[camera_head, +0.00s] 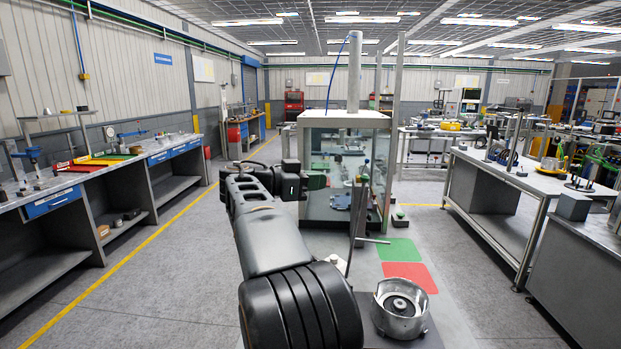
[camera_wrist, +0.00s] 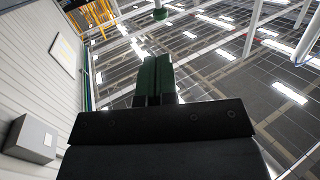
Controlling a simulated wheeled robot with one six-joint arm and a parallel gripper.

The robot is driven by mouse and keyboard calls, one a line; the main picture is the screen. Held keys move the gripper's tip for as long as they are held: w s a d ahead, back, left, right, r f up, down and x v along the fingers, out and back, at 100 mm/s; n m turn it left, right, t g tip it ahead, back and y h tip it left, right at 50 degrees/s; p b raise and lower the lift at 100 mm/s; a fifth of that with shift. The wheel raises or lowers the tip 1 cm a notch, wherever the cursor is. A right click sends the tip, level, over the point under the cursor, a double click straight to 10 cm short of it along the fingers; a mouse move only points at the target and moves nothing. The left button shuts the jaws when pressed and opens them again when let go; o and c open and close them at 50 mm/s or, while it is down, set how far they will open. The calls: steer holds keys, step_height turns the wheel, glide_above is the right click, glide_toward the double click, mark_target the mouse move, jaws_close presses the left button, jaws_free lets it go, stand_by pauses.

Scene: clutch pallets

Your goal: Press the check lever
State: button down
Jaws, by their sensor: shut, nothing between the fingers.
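My gripper (camera_wrist: 158,82) is shut and empty, its two dark green fingers side by side and pointing up toward the ceiling in the wrist view. In the head view my gripper (camera_head: 316,181) is at the end of my black arm, in front of the glass-walled station. A slim upright lever (camera_head: 353,225) stands just right of it beside a grey post. I cannot tell for sure that this is the check lever. A green knob on a rod (camera_wrist: 160,14) shows at the top of the wrist view, apart from the fingertips.
The glass-walled station (camera_head: 345,122) stands straight ahead. A green pad (camera_head: 398,250) and a red pad (camera_head: 411,276) lie on the surface before it, with a round metal housing (camera_head: 399,306) nearer. Workbenches line the left (camera_head: 70,189) and right (camera_head: 520,178); floor aisles between are clear.

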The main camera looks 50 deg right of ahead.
mark_target(361, 179)
steer(key=p+x, duration=0.3)
steer(key=x, duration=0.6)
steer(key=shift+s+d+f, duration=0.1)
steer(key=shift+s+d, duration=0.1)
steer(key=shift+d, duration=0.15)
